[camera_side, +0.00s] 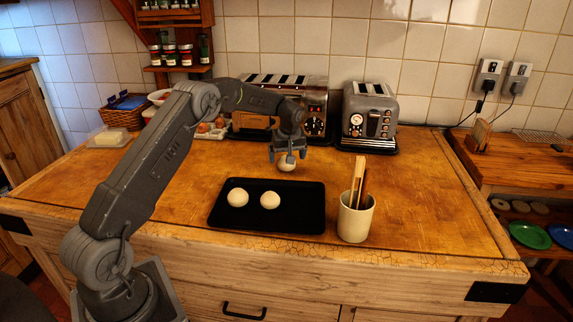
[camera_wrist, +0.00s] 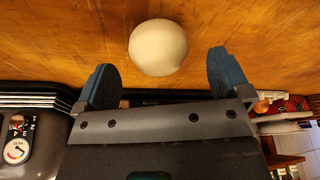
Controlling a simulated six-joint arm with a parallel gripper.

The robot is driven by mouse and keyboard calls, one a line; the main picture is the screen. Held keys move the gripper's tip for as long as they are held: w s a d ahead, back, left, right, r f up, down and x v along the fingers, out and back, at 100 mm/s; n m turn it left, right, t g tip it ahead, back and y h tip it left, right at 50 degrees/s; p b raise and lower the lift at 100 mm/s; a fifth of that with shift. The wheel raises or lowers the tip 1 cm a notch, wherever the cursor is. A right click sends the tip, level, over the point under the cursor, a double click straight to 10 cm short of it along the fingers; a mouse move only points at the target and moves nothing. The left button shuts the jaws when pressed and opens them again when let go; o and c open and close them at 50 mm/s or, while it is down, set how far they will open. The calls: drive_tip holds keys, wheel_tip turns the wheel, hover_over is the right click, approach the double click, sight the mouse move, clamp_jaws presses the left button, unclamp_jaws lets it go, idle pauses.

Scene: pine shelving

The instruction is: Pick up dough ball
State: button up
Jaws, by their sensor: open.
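A pale round dough ball (camera_side: 286,163) rests on the wooden worktop behind the black tray. My gripper (camera_side: 287,157) is right above it in the side view and partly covers it. In the wrist view the dough ball (camera_wrist: 158,47) lies ahead of the gap between my two blue-grey fingers. My gripper (camera_wrist: 166,68) is open there, with nothing between the fingers. Two more dough balls, a left one (camera_side: 238,197) and a right one (camera_side: 270,200), lie on the black tray (camera_side: 300,215).
A cream cup (camera_side: 355,220) holding wooden sticks stands right of the tray. Two toasters, a wide one (camera_side: 318,95) and a smaller one (camera_side: 369,115), stand along the tiled wall. An egg carton (camera_side: 212,133) is at the back left. The worktop right of the cup is clear.

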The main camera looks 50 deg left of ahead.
drive_tip(key=x, duration=0.3)
drive_tip(key=shift+f, duration=0.2)
drive_tip(key=c, duration=0.7)
